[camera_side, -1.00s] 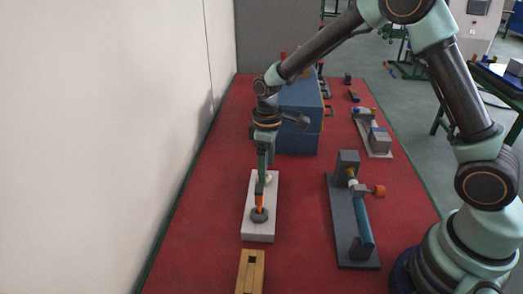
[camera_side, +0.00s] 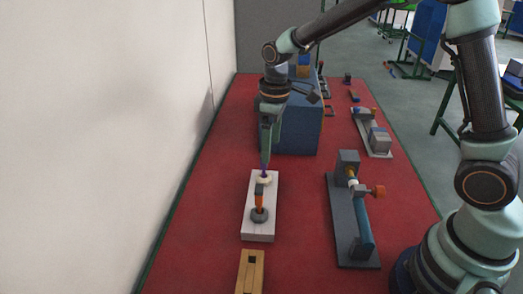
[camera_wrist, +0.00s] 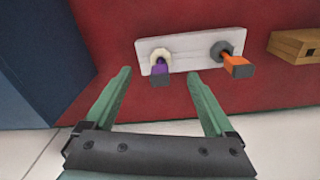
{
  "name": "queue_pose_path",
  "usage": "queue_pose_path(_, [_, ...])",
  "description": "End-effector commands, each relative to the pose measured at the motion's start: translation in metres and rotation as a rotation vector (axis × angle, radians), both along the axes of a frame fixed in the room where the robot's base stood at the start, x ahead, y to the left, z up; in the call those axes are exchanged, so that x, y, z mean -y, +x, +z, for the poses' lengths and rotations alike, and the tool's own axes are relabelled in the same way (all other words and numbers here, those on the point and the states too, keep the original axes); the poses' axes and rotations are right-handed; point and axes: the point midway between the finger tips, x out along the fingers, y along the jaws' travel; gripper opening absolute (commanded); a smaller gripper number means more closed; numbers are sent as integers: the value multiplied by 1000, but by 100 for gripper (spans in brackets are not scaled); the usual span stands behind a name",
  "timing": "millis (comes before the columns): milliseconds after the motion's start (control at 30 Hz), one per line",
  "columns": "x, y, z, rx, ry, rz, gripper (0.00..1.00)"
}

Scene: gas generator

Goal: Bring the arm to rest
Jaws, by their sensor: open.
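My gripper (camera_side: 265,150) is open and empty, pointing down above the far end of a white block (camera_side: 258,232). In the wrist view my gripper (camera_wrist: 159,74) has its two green fingers well apart. A purple piece (camera_wrist: 160,74) in a cream ring (camera_wrist: 160,55) shows between the fingertips at the left end of the white block (camera_wrist: 189,50). An orange piece (camera_wrist: 232,62) with a dark tip stands in a grey ring at the other end. In the side view the orange piece (camera_side: 259,202) stands free of my gripper.
A blue box (camera_side: 300,125) stands close behind my gripper. A grey base (camera_side: 352,225) with a blue cylinder and orange knob is at right. A slotted wooden block (camera_side: 250,272) lies in front. The red tabletop (camera_side: 205,225) is clear at left.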

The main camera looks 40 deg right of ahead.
Motion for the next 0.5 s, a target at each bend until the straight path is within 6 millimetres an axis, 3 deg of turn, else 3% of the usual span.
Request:
queue_pose_path(33, [4, -5, 16, 30, 5, -28, 89])
queue_pose_path(200, [17, -31, 58, 117, 24, -140, 89])
queue_pose_path(500, [38, -86, 106, 272, 72, -335, 89])
